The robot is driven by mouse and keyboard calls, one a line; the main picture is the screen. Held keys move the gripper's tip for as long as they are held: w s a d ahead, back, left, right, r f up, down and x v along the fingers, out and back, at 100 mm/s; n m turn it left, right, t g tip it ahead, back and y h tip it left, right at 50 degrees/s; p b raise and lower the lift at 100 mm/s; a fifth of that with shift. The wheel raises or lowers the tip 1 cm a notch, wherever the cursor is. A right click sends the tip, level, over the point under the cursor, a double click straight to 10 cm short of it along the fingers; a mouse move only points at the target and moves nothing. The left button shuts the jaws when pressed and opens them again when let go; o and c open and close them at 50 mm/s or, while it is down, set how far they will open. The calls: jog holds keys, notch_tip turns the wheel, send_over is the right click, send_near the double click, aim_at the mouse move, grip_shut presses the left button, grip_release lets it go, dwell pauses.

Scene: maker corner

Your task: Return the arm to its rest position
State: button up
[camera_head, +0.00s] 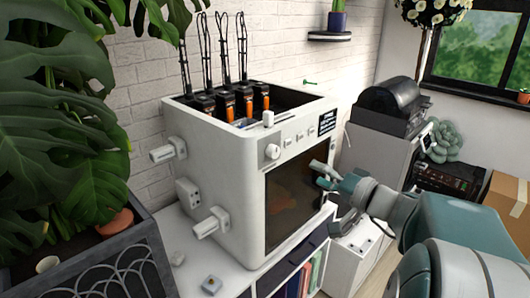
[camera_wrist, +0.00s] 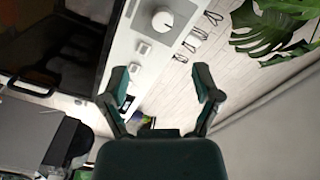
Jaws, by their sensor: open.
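My gripper (camera_head: 325,176) is at the right front edge of a white box-shaped machine (camera_head: 235,170) with a dark front window. In the wrist view my gripper (camera_wrist: 162,90) has its two fingers spread apart with nothing between them. The machine's pale control panel and round knob (camera_wrist: 163,20) show beyond the fingers there. My teal arm reaches in from the lower right of the head view. Whether the fingers touch the machine cannot be told.
A large leafy plant (camera_head: 60,110) in a dark planter (camera_head: 120,255) stands at the left. The machine sits on a white shelf unit (camera_head: 190,262). A black-topped appliance (camera_head: 390,107) stands on a white cabinet behind my arm. A cardboard box (camera_head: 508,200) is at the far right.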

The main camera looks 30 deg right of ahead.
jog(key=s+a+f+n+g+y, duration=0.1)
jog(key=s+a+f+n+g, duration=0.2)
jog(key=a, duration=0.4)
jog(key=a+f+g+y, duration=0.1)
jog(key=a+f+g, duration=0.1)
jog(key=a+g, duration=0.45)
jog(key=s+a+f+n+g+h, duration=0.1)
jog(key=s+a+f+n+h, duration=0.1)
jog(key=s+h, duration=0.2)
jog(key=s+a+f+n+g+h, duration=0.1)
jog(key=s+a+f+n+h, duration=0.1)
jog(key=s, duration=0.4)
jog(key=shift+s+a+f+n+h, duration=0.4)
jog(key=shift+a+h, duration=0.3)
jog(key=shift+h, duration=0.4)
